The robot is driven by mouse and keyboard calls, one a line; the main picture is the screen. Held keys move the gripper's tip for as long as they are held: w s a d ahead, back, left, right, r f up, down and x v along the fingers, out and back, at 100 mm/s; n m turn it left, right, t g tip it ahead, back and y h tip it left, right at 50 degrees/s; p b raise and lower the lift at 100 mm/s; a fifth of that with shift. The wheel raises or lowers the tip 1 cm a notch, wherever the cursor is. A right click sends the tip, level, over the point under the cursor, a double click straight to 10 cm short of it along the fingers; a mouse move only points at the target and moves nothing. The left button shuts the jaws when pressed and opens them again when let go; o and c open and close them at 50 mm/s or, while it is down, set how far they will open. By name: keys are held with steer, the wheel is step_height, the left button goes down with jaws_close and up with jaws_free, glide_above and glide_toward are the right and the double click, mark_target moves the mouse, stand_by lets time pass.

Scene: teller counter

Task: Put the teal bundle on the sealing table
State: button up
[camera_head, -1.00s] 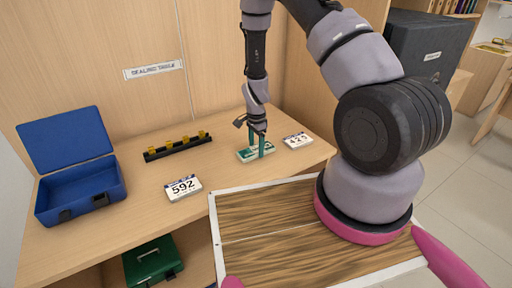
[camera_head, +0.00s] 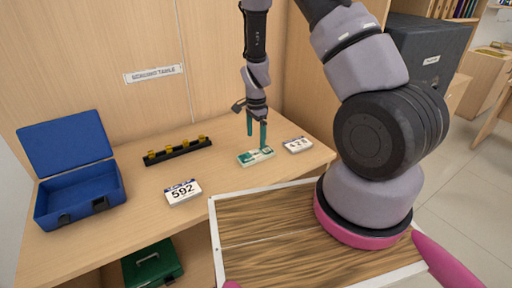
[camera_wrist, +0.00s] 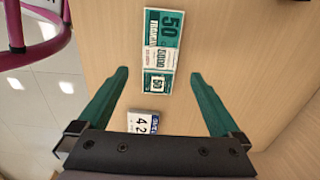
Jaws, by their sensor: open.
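The teal bundle (camera_head: 256,157) lies flat on the sealing table (camera_head: 140,215), between the two white number cards. In the wrist view the teal bundle (camera_wrist: 162,50) shows "50" and lies beyond the fingertips, roughly centred between them. My gripper (camera_head: 257,142) has teal fingers, is open and empty, and is just above and behind the bundle. A sign reading "SEALING TABLE" (camera_head: 153,74) is on the wall panel behind.
A card numbered 592 (camera_head: 183,192) lies left of the bundle, another card (camera_head: 298,145) right of it. A black rack with yellow pieces (camera_head: 178,151) and an open blue box (camera_head: 80,190) stand farther left. A green box (camera_head: 152,263) is below. The tabletop between them is clear.

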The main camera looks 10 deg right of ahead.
step_height(320, 180, up, 5)
steer(key=s+d+r+n+t+y, duration=0.1)
steer(key=s+r+n+t, duration=0.15)
steer(key=r, duration=0.95)
steer(key=s+d+r+n+t+y, duration=0.1)
steer(key=s+r+n, duration=0.15)
steer(key=r, duration=0.95)
steer(key=s+d+r+n+t, duration=0.3)
steer(key=s+r+n, duration=0.2)
steer(key=s+r, duration=1)
steer(key=s, duration=0.2)
steer(key=shift+s+d+t, duration=0.15)
steer(key=shift+s+t, duration=0.2)
